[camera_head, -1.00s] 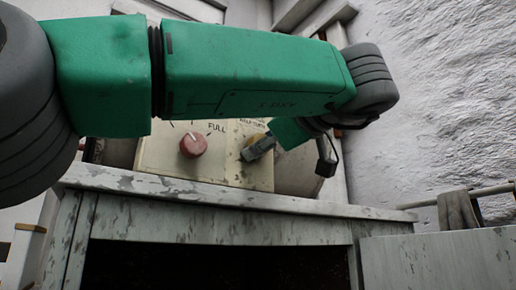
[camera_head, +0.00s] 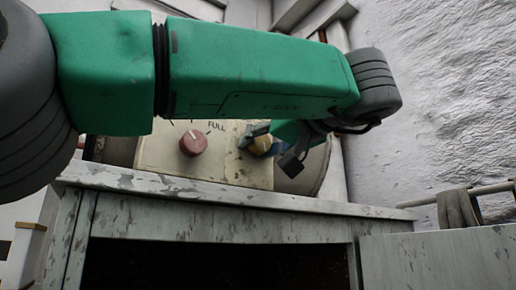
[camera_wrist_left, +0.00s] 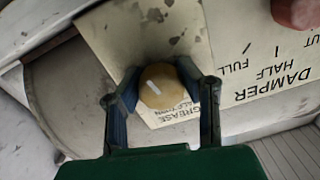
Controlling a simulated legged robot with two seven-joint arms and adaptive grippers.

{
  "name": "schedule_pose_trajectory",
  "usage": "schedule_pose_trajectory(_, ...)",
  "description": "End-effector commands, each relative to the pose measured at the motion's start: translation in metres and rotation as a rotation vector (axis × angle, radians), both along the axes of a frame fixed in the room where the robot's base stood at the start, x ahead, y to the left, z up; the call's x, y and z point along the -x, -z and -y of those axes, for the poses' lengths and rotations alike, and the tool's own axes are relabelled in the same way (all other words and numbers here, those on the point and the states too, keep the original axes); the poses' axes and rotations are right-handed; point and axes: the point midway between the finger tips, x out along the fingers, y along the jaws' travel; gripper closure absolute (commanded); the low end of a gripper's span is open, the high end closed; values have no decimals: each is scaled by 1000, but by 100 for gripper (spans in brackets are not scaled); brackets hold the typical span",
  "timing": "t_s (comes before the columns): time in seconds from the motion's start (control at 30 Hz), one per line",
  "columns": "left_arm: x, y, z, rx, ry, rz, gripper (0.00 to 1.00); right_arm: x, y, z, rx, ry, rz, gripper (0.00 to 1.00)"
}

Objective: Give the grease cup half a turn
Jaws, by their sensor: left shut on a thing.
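The grease cup (camera_head: 262,145) is a round brass-yellow knob on the cream panel, right of the red knob. In the left wrist view the cup (camera_wrist_left: 166,92) faces me, with a white line slanting across its face. My left gripper (camera_head: 256,138) is shut on the cup, with one blue-grey finger on either side in the wrist view. Lettering reading GREASE and HALF TURN lies by the cup, partly covered by a finger. My right gripper is out of view.
The red damper knob (camera_head: 193,144) is close left of the cup on the panel (camera_head: 230,170). A worn grey-white ledge (camera_head: 220,195) runs below, over a dark opening. A grey cloth (camera_head: 456,209) hangs on a rail at the right.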

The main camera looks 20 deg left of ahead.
Motion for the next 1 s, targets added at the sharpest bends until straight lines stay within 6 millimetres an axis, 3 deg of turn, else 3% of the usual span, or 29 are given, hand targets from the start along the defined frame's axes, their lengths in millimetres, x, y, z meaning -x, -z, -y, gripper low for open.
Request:
schedule_pose_trajectory(0.4,-1,3,3,-168,6,-222,97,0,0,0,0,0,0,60)
schedule_pose_trajectory(1.0,-1,2,3,-216,6,-280,97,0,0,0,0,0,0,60)
